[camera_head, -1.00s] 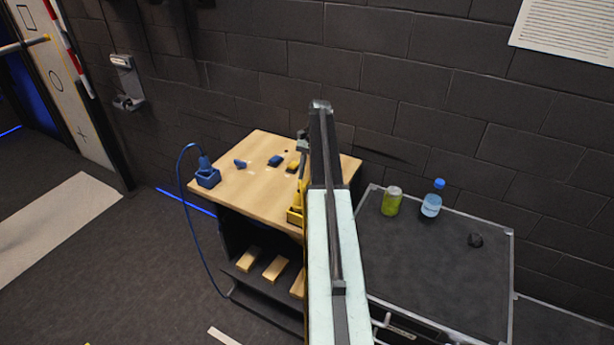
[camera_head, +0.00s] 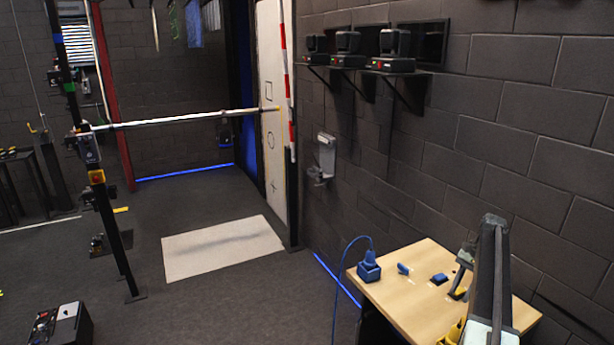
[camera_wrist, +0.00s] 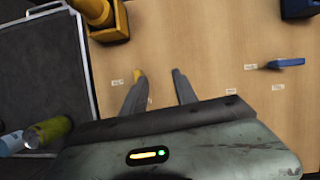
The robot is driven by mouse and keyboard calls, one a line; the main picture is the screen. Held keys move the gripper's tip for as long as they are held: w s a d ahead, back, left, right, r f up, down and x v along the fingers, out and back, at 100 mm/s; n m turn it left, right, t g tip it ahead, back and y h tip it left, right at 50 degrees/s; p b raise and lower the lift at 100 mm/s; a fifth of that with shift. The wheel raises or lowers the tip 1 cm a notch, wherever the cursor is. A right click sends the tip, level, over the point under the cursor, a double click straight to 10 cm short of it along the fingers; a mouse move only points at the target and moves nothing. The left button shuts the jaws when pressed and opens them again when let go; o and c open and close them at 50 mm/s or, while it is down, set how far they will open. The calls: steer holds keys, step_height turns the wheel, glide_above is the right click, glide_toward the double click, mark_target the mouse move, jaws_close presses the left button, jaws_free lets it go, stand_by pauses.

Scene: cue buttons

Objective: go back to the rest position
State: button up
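My gripper (camera_wrist: 158,76) shows in the wrist view with its two dark fingers apart and nothing held between them, above a light wooden tabletop (camera_wrist: 210,45). In the head view my arm reaches over the wooden table (camera_head: 390,295) at the lower right, and the fingers are mostly hidden there. On the table are a blue socket box (camera_head: 369,270), a blue piece (camera_head: 403,268), a blue block (camera_head: 439,279) and a yellow holder (camera_head: 452,334).
A dark case (camera_wrist: 40,75) with a green can (camera_wrist: 48,131) and a bottle (camera_wrist: 11,143) is beside the table. A striped barrier bar (camera_head: 190,118) spans between a post and a white panel. A pale mat (camera_head: 222,248) lies on open floor.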

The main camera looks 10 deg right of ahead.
steer(key=w+a+f, duration=0.1)
steer(key=w+a, duration=0.1)
steer(key=a, duration=0.3)
steer(key=w+a+f+n+b, duration=0.1)
steer(key=a, duration=0.4)
steer(key=w+a+f+n+b, duration=0.1)
steer(key=w+a, duration=0.1)
steer(key=a, duration=0.3)
steer(key=shift+w+f+g+h, duration=0.15)
steer(key=shift+w+g+h, duration=0.15)
steer(key=shift+g, duration=0.1)
steer(key=s+a+f+n+h+b, duration=0.1)
steer(key=s+a+f+n+b, duration=0.1)
steer(key=a, duration=0.8)
steer(key=s+a+f+n+b, duration=0.1)
steer(key=s+a+f+n, duration=0.1)
steer(key=a, duration=0.7)
steer(key=s+a+f+n+h+b, duration=0.1)
steer(key=s+a+f+n+b, duration=0.1)
steer(key=a, duration=0.8)
steer(key=s+a+f+n+t+h, duration=0.1)
steer(key=s+a+n+t, duration=0.1)
steer(key=s+a+n, duration=0.3)
steer(key=s+b, duration=0.1)
steer(key=s, duration=0.2)
steer(key=shift+a+n+h, duration=0.15)
steer(key=shift+n+h, duration=0.15)
steer(key=shift+n, duration=0.1)
steer(key=shift+f, duration=0.15)
